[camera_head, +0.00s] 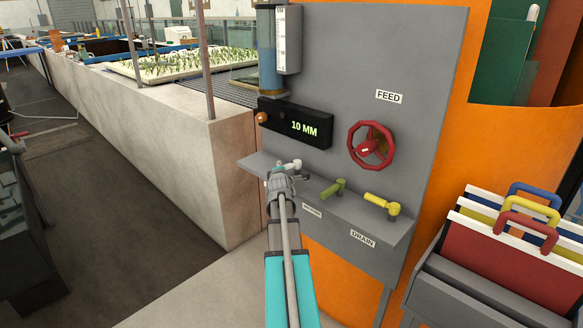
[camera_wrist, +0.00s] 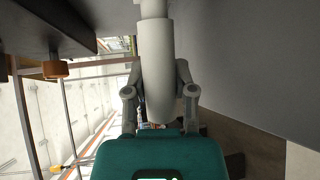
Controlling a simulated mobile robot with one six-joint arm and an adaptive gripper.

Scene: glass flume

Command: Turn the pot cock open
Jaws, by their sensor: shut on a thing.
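A white cock handle (camera_head: 292,163) sits at the left end of the grey ledge on the panel. My gripper (camera_head: 279,174) is at this handle and covers part of it and any label below it. In the wrist view, a pale rounded handle (camera_wrist: 154,60) runs between the two fingers of my gripper (camera_wrist: 159,95), which is shut on it. A green cock (camera_head: 333,188) and a yellow cock (camera_head: 382,203) stand to the right on the same ledge. The yellow one is above a DRAIN label. The label near the green one is too small to read.
A red handwheel (camera_head: 371,145) under a FEED label is on the grey panel (camera_head: 420,80). A black display (camera_head: 296,122) reads 10 MM. A rack of coloured boards (camera_head: 515,245) stands at the right. A concrete flume wall (camera_head: 160,140) runs along the left.

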